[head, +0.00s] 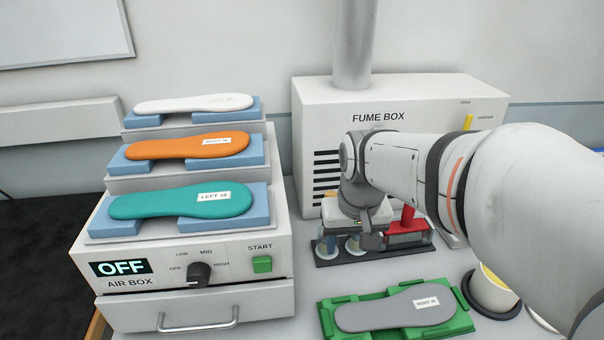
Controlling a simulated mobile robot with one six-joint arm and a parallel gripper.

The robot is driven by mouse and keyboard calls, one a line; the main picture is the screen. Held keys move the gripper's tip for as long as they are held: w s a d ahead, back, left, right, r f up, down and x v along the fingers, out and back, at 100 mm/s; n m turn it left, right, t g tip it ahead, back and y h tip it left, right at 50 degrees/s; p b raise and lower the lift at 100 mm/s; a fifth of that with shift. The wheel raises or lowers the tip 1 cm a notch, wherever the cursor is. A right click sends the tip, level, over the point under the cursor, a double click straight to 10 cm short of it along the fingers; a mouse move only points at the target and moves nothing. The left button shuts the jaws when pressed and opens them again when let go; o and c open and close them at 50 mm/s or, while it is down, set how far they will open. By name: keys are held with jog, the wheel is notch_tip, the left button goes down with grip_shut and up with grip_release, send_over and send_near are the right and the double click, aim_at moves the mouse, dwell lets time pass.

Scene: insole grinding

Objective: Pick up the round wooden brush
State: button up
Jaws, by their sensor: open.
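My gripper (368,238) points down over a dark rack (345,258) in front of the fume box. Its fingers are small and partly lost among the things in the rack, but it is open. Small round jars (355,245) with bluish parts stand in the rack beside the fingers. I cannot make out the round wooden brush; the gripper and arm cover part of the rack. I see nothing clearly held.
A red-topped item (406,222) is right of the gripper. The fume box (310,115) stands behind. A green holder (462,322) bears a grey insole (375,314) in front. The air box (225,285) with several insoles is at left. A cream cup (488,295) stands at right.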

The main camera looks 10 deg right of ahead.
aim_at(334, 193)
jog(key=shift+m+g, duration=0.5)
jog(key=shift+g, duration=0.4)
jog(key=w+r+p, duration=0.1)
jog(key=w, duration=0.3)
jog(key=w+r+p, duration=0.1)
jog(key=w, duration=0.4)
jog(key=w+r+p, duration=0.1)
jog(key=w+p, duration=0.1)
jog(key=w, duration=0.3)
jog(key=shift+d+r, duration=0.1)
jog(key=shift+d, duration=0.15)
jog(key=shift+w+f, duration=0.25)
jog(key=shift+f, duration=0.25)
jog(key=f, duration=0.2)
jog(key=f+p, duration=0.1)
jog(key=f, duration=0.4)
jog(key=shift+a+p, duration=0.3)
jog(key=shift+a, duration=0.05)
jog(key=shift+c, duration=0.3)
jog(key=c, duration=0.9)
jog(key=shift+c, duration=0.2)
